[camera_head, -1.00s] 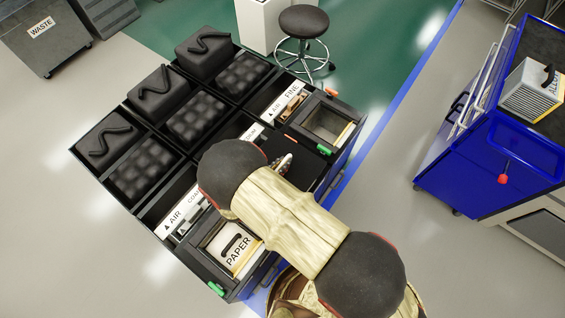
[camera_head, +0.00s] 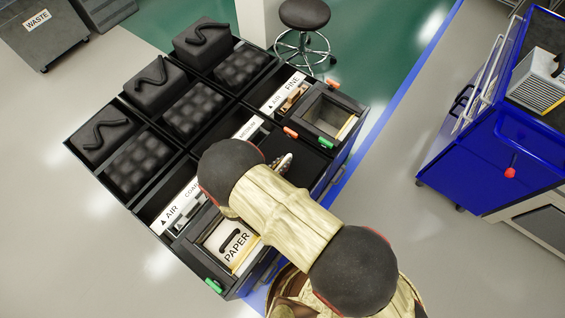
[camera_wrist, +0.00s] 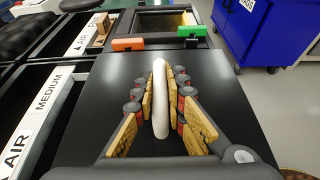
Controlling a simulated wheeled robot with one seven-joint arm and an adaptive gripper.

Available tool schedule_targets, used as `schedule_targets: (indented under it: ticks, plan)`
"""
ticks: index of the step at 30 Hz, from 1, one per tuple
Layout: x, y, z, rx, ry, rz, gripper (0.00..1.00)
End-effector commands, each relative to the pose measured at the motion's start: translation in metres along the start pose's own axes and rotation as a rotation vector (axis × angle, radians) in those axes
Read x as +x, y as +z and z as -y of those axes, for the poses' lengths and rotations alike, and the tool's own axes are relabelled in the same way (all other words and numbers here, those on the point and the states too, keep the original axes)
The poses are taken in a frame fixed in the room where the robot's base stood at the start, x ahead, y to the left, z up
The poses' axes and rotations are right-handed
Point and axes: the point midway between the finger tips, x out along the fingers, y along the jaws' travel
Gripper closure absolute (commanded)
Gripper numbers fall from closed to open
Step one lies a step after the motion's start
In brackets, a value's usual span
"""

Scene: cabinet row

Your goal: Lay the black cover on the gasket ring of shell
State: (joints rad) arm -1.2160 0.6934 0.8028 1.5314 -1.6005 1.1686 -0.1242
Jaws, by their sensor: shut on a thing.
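The black cover (camera_wrist: 95,105) is a flat dark plate with a white upright handle (camera_wrist: 160,98). My gripper (camera_wrist: 161,95) is shut on this handle, its yellow pads on both sides. In the head view the cover (camera_head: 305,158) lies level over the middle housing of the cabinet row, partly behind my arm. The shell and gasket ring under it are hidden. I cannot tell whether the cover touches the ring or hangs just above it.
An orange latch (camera_wrist: 128,44) and a green latch (camera_wrist: 192,31) stand just beyond the cover's far edge. An open housing (camera_head: 327,110) lies beyond. A housing with a PAPER filter (camera_head: 229,245) is on the near side. A blue cart (camera_head: 490,130) stands at right.

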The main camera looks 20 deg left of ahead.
Motion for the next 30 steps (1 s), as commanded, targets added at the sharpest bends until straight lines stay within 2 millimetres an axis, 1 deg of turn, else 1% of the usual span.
schedule_targets:
  ticks: [23,24,30]
  plan:
    - [0.004,-0.010,-0.001,0.001,0.000,0.001,1.00]
    - [0.004,-0.009,-0.001,0.001,0.000,0.001,0.85]
    - [0.004,-0.010,0.000,0.001,0.000,0.001,0.74]
